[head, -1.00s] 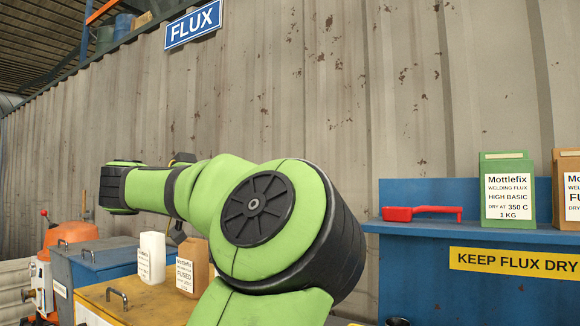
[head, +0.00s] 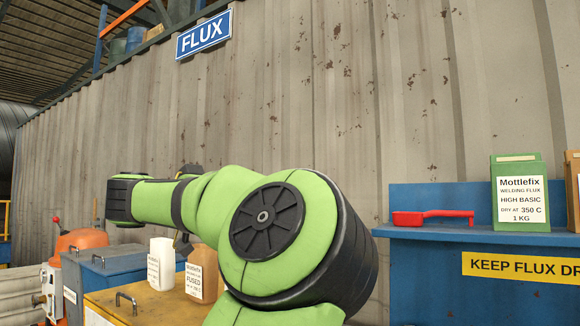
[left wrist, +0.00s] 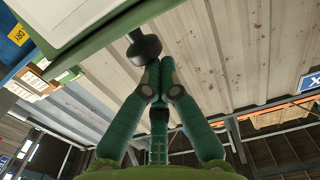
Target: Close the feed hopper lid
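I cannot clearly make out the feed hopper or its lid in either view. In the left wrist view my left gripper (left wrist: 153,84) has its two green fingers together at the tips, with nothing seen between them. A dark rounded knob (left wrist: 145,46) shows just beyond the tips; I cannot tell whether they touch it. It is by the edge of a large green-rimmed pale panel (left wrist: 75,22), which is cut off by the frame. In the head view a green arm of mine fills the middle and hides what is behind it. My right gripper is not in view.
A blue bin (head: 105,262) and a yellow box (head: 150,303), both with handles, stand at lower left. A white container (head: 161,265) and a brown packet (head: 202,272) are near them. A blue shelf (head: 440,205) at right bears a red scoop (head: 432,217) and a green carton (head: 519,190).

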